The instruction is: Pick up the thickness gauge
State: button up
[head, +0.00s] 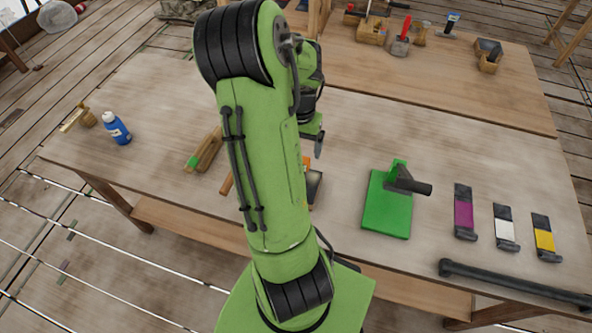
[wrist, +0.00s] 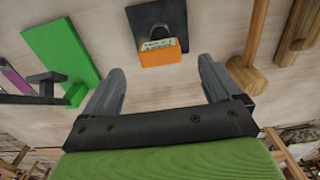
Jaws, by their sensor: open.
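The likely thickness gauge is a small orange block with a pale marked face (wrist: 160,53) and a dark loop. It stands on a dark plate (wrist: 170,12) in the wrist view. In the head view my arm hides most of it; a bit of orange (head: 306,161) and the plate's edge (head: 315,188) show. My gripper (wrist: 161,66) is open and empty, with its two grey fingers apart on either side of the orange block in the picture. The fingers look clear of it; the exact distance cannot be told. In the head view a fingertip (head: 319,146) shows beside my arm.
A green board with a black-handled clamp (head: 387,205) stands to the right. Purple (head: 464,214), white (head: 505,230) and yellow (head: 543,240) pieces lie beyond. Wooden tools (head: 205,152) and a blue bottle (head: 116,129) are left. A dark bar (head: 515,284) lies along the front edge.

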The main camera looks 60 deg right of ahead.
notch_tip(320, 180, down, 9)
jog(key=shift+f, duration=0.1)
jog(key=shift+d+f, duration=0.15)
jog(key=shift+f, duration=0.25)
jog(key=shift+r, duration=0.1)
jog(key=shift+c, duration=0.6)
jog(key=c, duration=1.1)
